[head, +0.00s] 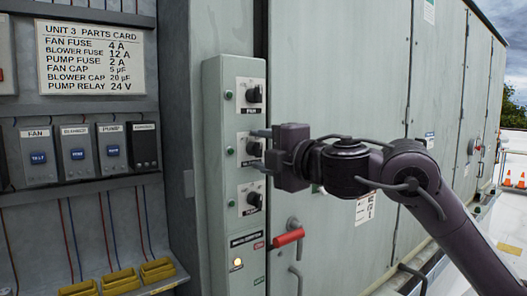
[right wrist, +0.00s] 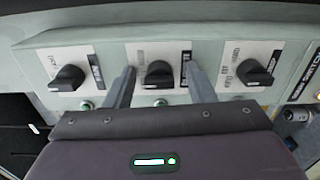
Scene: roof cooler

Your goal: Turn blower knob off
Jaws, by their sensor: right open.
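The blower knob (head: 254,148) is the middle of three black knobs on a pale green control box (head: 214,130). My right gripper (head: 260,150) is in front of it, with one finger above and one below in the head view. In the right wrist view the blower knob (right wrist: 158,74) sits between the two open fingers of my right gripper (right wrist: 161,72). A gap shows on both sides, so the fingers do not look closed on it. The knob's label is partly covered, and I cannot read its setting. My left gripper is not in view.
The fan knob (head: 254,94) is above and the pump knob (head: 250,198) below, both close to the fingers. A red-handled lever (head: 288,237) sticks out lower right. Fuse blocks (head: 77,152) and a parts card (head: 97,58) are at left.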

